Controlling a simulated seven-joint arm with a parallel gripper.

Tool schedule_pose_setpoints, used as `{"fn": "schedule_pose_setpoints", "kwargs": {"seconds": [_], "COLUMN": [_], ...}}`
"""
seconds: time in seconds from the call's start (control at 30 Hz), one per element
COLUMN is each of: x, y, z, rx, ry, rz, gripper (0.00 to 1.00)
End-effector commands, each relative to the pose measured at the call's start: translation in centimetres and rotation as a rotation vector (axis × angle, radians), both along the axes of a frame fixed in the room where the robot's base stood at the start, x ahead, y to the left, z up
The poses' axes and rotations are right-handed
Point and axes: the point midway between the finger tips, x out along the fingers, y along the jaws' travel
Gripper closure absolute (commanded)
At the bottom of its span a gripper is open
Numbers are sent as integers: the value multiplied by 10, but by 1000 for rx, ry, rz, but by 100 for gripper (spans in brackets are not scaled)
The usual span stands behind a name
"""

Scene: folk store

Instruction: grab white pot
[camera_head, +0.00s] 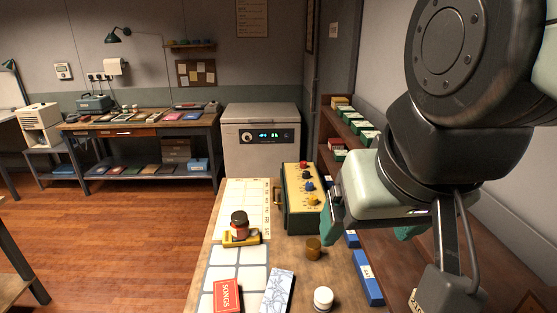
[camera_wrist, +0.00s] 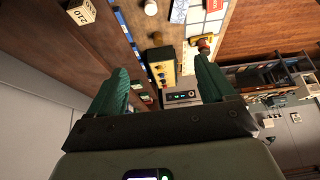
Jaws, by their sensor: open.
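A small white pot (camera_head: 323,298) with a pale lid stands upright on the wooden table (camera_head: 203,292), near the bottom edge of the head view. It also shows at the top of the wrist view (camera_wrist: 151,7). My gripper (camera_head: 366,234) hangs beyond and to the right of the pot in the head view, well apart from it. In the wrist view its two green fingers (camera_wrist: 160,70) are spread wide with nothing between them.
Near the pot are an amber jar (camera_head: 313,248), a patterned white box (camera_head: 277,291), a red songs book (camera_head: 227,296) and a blue box (camera_head: 368,278). Shelves (camera_head: 352,143) line the right.

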Motion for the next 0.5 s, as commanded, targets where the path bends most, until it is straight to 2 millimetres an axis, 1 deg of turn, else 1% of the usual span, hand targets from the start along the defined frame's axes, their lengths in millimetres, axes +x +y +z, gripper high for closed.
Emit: {"fn": "schedule_pose_setpoints", "kwargs": {"seconds": [0.07, 0.13, 0.27, 0.3, 0.37, 0.4, 0.47, 0.5], "x": [12, 28, 70, 83, 102, 114, 132, 143], "y": [1, 2, 5, 5, 6, 6, 6, 6], "z": [-4, -11, -33, -42, -58, -69, -89, -103], "rx": [33, 78, 180, 209, 246, 266, 291, 305], "ry": [27, 60, 139, 163, 197, 219, 249, 268], "rz": [-41, -109, -299, -364, -463, -532, -636, -705], "gripper": [17, 17, 17, 17, 17, 17, 17, 17]}}
